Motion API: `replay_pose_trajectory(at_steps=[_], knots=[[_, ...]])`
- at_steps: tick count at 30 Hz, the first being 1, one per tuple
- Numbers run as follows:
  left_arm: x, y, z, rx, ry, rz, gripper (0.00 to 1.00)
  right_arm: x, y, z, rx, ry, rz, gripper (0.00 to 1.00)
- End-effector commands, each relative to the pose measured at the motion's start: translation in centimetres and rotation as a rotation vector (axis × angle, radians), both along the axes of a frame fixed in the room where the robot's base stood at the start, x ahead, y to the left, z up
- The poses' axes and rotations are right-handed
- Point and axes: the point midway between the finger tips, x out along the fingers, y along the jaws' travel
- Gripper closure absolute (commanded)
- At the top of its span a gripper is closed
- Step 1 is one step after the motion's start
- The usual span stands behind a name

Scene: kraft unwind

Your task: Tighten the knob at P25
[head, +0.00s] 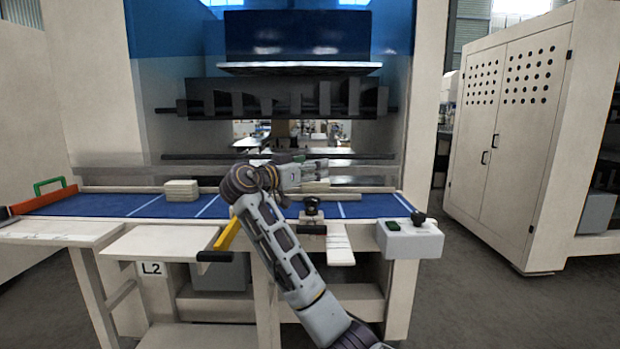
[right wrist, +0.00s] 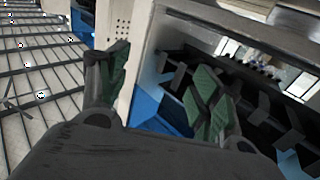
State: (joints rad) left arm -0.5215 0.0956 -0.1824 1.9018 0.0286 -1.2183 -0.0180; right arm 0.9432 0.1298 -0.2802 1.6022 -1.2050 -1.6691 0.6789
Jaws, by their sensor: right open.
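No P25 marking can be read, so I cannot tell which knob it names. One black knob (head: 311,205) stands on a small block at the front edge of the blue table, right of centre. Another dark round knob (head: 418,217) sits on a grey box at the table's right end. My right gripper (head: 304,165) is above and behind the first knob, apart from it, partly hidden by its own wrist. In the right wrist view the right gripper (right wrist: 160,82) is open, with green-padded fingers apart and nothing between them. My left gripper is not in view.
The machine's dark crossbars (head: 280,105) rise behind the blue table (head: 150,207). A pale stack (head: 181,190) and an orange bar with green handle (head: 42,199) lie at left. A yellow lever (head: 227,234) is beside my arm. A white cabinet (head: 510,130) stands at right.

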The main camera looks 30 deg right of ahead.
Motion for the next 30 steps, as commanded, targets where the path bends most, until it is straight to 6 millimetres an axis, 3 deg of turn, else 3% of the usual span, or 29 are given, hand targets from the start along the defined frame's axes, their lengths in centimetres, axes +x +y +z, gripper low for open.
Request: replay_pose_trajectory(at_steps=[19,25,30], knots=[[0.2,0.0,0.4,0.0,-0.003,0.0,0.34,0.0,0.0,1.0,0.0,-0.002,0.0,0.35],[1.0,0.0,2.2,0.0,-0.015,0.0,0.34,-0.1,-0.2,2.8,-0.003,-0.007,-0.003,0.35],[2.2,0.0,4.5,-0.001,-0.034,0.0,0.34,-0.7,-1.7,5.3,-0.022,-0.015,-0.031,0.35]])
